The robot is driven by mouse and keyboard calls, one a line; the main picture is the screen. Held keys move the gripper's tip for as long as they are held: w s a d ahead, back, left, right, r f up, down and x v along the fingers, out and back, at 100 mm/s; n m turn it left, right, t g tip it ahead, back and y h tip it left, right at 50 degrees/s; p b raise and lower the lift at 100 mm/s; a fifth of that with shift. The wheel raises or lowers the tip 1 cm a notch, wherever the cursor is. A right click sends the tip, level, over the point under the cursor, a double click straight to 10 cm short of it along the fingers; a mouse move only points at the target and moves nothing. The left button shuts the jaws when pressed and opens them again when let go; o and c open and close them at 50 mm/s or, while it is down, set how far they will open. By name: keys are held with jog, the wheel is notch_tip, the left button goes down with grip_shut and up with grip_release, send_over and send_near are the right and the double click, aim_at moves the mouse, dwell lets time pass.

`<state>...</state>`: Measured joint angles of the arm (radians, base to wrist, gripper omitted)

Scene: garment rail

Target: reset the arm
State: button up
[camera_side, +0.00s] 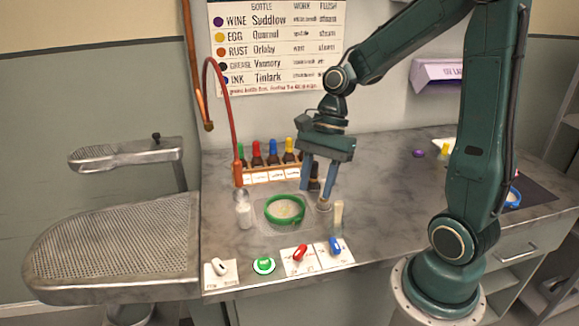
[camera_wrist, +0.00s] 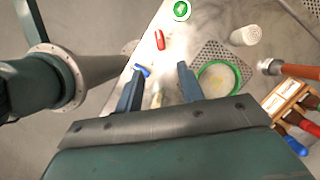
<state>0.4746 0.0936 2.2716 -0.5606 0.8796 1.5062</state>
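My gripper (camera_side: 317,194) hangs over the marble counter, behind and right of the green-rimmed bowl. Its two blue-grey fingers are apart; the wrist view shows the gap between the fingertips (camera_wrist: 160,70) with nothing clamped. In the side view a dark bottle (camera_side: 314,184) and a small metal cup (camera_side: 324,204) appear close to the fingers; I cannot tell whether they touch. A pale upright stick-like item (camera_side: 338,214) stands just right of the fingers.
A rack of colour-capped bottles (camera_side: 271,174) stands behind. Red (camera_side: 300,253) and blue (camera_side: 335,246) switches and a green button (camera_side: 264,265) line the front edge. A perforated metal board (camera_side: 120,245) is left.

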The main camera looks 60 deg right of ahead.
jog(key=s+a+r+n+t+h, duration=0.3)
jog(key=s+r+n, duration=0.7)
jog(key=n, duration=0.8)
jog(key=t+h, duration=0.1)
jog(key=t, duration=0.1)
jog(key=shift+r+t, duration=0.15)
jog(key=shift+t, duration=0.15)
